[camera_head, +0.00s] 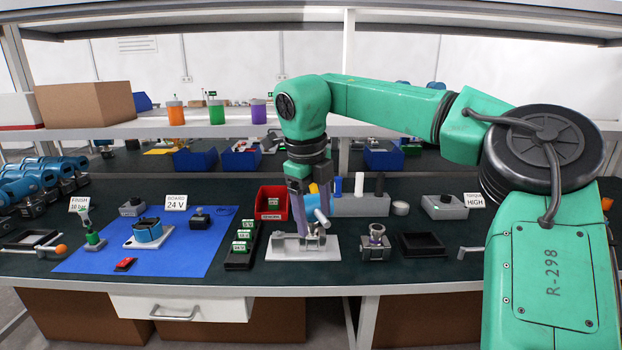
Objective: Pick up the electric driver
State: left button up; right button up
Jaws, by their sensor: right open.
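No tool in view is clearly the electric driver. A grey rack (361,205) right of my right gripper holds upright blue, white and black cylinders; I cannot tell whether one is the driver. My right gripper (309,222) points down over the white plate (283,254) with its metal fixture, its fingers open. A pale-blue, tilted cylindrical part (321,217) shows by the fingers; contact with them is unclear. The fingers hide part of the fixture and a yellow item behind. My left gripper is out of view.
A red bin (272,202) and a black tray of green-labelled parts (240,257) stand left of the gripper. A metal fitting (376,242), an empty black tray (421,244) and a grey box by the TORQUE HIGH sign (443,207) stand right. A blue mat (85,257) lies left.

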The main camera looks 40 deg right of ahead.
aim_at(314, 189)
jog(key=i+l, duration=0.6)
jog(key=l, duration=0.15)
jog(key=i+l, duration=0.65)
